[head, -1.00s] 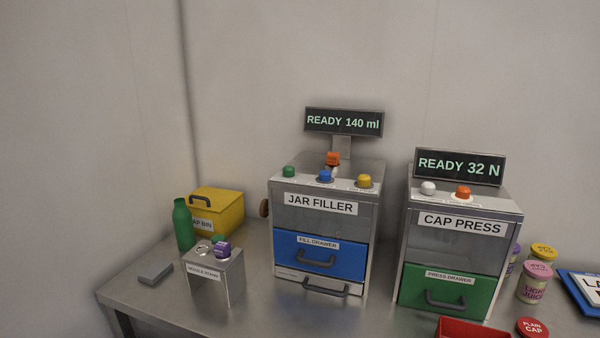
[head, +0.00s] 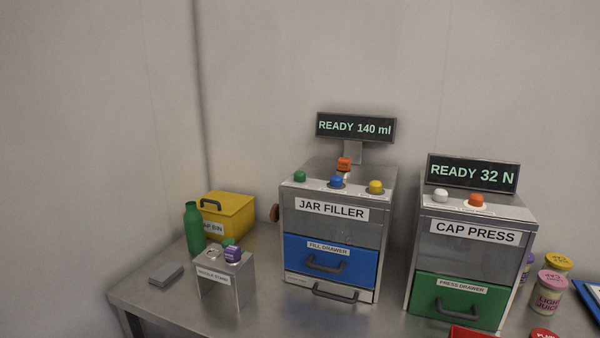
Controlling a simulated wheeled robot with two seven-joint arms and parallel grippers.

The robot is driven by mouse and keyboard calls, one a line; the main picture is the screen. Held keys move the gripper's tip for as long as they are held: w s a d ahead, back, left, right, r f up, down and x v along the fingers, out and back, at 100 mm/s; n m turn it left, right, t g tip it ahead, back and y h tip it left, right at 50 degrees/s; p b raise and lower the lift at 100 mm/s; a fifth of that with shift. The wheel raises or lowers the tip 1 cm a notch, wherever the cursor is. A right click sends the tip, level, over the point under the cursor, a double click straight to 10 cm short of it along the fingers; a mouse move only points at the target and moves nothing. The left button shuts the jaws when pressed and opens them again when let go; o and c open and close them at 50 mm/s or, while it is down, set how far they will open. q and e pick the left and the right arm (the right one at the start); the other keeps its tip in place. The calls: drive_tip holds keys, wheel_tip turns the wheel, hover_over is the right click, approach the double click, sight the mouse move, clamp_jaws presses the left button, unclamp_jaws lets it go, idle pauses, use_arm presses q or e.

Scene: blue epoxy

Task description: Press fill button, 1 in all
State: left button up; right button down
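The jar filler (head: 333,235) is a grey metal box on the table, with a blue fill drawer (head: 330,258) that looks shut. On its top are a green button (head: 299,176), a blue button (head: 336,181), a yellow button (head: 375,187) and an orange knob-like part (head: 344,163) farther back. The labels by the buttons are too small to read, so I cannot tell which is the fill button. Its display (head: 355,128) reads "READY 140 ml". Neither of my grippers is in view.
The cap press (head: 470,240), with a green drawer (head: 459,298), stands to the right. A nozzle stand (head: 226,278), green bottle (head: 194,230), yellow bin (head: 232,215) and grey block (head: 166,275) are to the left. Several jars (head: 548,293) stand at the right.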

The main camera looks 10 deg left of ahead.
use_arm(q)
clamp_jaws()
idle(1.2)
